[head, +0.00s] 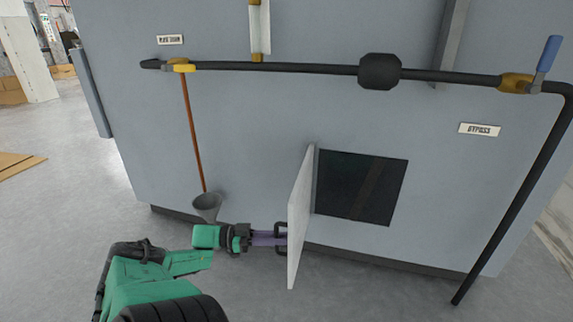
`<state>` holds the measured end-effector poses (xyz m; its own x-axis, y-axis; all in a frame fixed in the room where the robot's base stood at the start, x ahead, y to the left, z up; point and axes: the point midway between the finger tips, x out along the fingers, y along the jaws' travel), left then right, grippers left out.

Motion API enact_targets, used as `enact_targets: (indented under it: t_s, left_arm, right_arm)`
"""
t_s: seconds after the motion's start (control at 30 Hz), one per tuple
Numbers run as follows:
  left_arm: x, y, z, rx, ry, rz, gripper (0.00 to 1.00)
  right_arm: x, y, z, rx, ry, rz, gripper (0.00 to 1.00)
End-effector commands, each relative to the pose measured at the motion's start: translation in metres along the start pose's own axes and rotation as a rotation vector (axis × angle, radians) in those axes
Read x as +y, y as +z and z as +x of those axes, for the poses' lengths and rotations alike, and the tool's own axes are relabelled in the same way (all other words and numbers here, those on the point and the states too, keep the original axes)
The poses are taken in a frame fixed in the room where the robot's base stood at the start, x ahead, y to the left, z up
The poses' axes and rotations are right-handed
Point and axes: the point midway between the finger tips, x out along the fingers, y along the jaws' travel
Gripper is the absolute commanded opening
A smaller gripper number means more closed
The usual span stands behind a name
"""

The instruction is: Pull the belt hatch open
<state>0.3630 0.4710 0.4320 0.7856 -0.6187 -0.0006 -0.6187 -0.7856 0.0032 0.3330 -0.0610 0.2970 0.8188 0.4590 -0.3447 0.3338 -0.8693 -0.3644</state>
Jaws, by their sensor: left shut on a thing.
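The belt hatch (300,215) is a pale grey door standing swung out from the machine's front, hinged on the left side of a dark square opening (335,185). Its outer face is turned to the left. My left gripper (279,238) is at the lower left of the door, shut on its dark handle (281,229). The fingers are partly hidden by the handle. A brown strip shows inside the opening. My right gripper is not in view.
A black pipe (290,68) with yellow valves runs across the grey machine above the hatch. It bends down to the floor at the right. A grey funnel (207,207) stands left of the hatch below a thin brown pipe (193,130).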

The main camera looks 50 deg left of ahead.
Motion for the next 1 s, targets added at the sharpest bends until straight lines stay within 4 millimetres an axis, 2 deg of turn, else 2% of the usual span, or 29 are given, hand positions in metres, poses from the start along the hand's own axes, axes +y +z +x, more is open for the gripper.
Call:
enact_targets:
  t_s: [0.5,0.53,0.57,0.6,0.87,1.0]
  left_arm:
    - [-0.0012,0.0017,-0.0056,-0.002,0.001,-0.003,0.00]
    - [-0.0013,0.0017,-0.0056,-0.002,0.001,-0.003,0.29]
    - [-0.0013,0.0016,-0.0056,-0.002,0.001,-0.003,0.40]
    - [-0.0015,0.0014,-0.0056,-0.002,0.001,-0.003,0.47]
    - [-0.0023,0.0005,-0.0054,0.000,-0.001,-0.001,0.47]
    - [-0.0028,0.0010,-0.0120,-0.001,-0.002,0.000,0.47]
  right_arm:
    - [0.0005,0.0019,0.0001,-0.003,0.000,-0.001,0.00]
    - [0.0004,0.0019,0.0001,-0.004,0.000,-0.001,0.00]
    - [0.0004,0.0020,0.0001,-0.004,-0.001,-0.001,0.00]
    - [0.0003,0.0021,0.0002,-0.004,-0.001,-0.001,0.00]
    - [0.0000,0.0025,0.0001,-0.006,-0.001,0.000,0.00]
    - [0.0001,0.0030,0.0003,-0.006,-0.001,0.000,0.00]
